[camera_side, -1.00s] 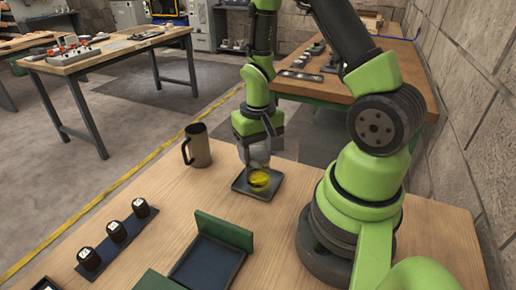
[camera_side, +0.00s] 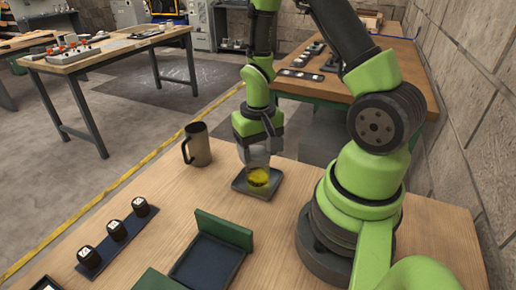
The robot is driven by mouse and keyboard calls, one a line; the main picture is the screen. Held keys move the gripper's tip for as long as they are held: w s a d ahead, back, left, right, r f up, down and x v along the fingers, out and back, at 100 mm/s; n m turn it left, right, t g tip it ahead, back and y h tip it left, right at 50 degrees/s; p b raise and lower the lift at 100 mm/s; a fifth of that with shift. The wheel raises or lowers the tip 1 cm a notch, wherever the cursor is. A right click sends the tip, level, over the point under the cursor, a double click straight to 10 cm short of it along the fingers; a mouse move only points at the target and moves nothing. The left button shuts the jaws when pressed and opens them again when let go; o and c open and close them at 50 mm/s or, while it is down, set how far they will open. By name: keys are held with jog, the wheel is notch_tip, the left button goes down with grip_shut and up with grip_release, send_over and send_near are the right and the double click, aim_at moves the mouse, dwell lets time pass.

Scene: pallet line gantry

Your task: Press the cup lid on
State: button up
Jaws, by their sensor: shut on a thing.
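A clear cup (camera_side: 258,179) with something yellow in it stands on a small dark square tray (camera_side: 241,184) on the wooden table. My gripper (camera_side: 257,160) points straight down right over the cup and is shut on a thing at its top. That thing looks pale or clear and is likely the cup lid, but the fingers and the small size hide its outline. I cannot tell whether the lid touches the cup rim all round.
A brown-grey mug (camera_side: 199,150) stands left of the tray. A dark rack (camera_side: 119,237) with black-and-white pieces lies at the front left. A dark tray (camera_side: 206,262) with a green wall (camera_side: 224,230) sits at the front middle. The table between them is clear.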

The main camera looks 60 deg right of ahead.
jog(key=o, duration=1.2)
jog(key=shift+r, duration=0.1)
jog(key=shift+r, duration=3.4)
grip_shut()
jog(key=shift+f, duration=0.1)
